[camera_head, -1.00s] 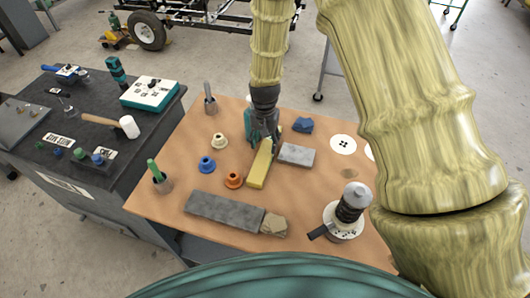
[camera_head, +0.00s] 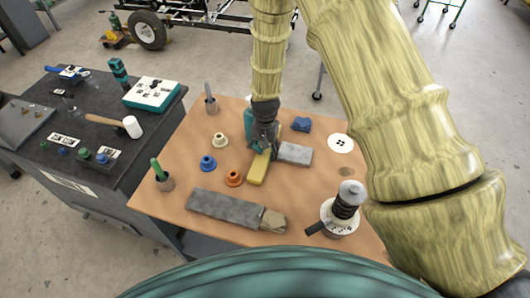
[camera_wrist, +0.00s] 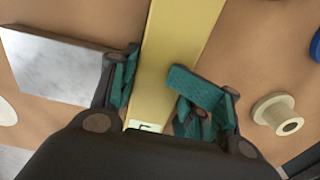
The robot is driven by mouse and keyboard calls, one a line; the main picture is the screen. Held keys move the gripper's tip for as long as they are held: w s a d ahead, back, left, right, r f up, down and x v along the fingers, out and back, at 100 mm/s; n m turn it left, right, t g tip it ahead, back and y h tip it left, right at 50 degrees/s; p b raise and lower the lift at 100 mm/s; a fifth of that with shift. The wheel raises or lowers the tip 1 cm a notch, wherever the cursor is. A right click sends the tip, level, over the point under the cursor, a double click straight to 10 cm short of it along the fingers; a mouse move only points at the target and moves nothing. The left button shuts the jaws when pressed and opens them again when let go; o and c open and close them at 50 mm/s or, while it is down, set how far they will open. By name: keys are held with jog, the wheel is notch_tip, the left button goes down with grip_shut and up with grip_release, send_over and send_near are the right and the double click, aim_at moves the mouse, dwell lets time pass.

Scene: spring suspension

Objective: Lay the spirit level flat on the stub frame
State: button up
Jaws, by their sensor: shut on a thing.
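The spirit level (camera_head: 258,170) is a yellow bar lying on the brown tabletop, its near end toward the bottom of the head view. In the wrist view the yellow bar (camera_wrist: 178,50) runs between the teal finger pads, with a small pale vial window near my palm. My gripper (camera_head: 264,148) points down over the bar's far end and is shut on it; the wrist view shows my gripper (camera_wrist: 160,95) with a pad on each side. I cannot tell which thing is the stub frame.
A grey block (camera_head: 295,153) lies close right of the level. A long dark grey bar (camera_head: 225,207) with a tan stone piece (camera_head: 273,221) lies in front. Orange (camera_head: 234,178), blue (camera_head: 208,162) and cream (camera_head: 219,139) bushings stand left. A spring assembly (camera_head: 345,207) stands front right.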

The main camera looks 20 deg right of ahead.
jog(key=c, duration=0.4)
jog(key=shift+w+r, duration=0.1)
jog(key=shift+r, duration=0.45)
notch_tip(320, 180, up, 17)
jog(key=b, duration=0.4)
jog(key=shift+b, duration=0.35)
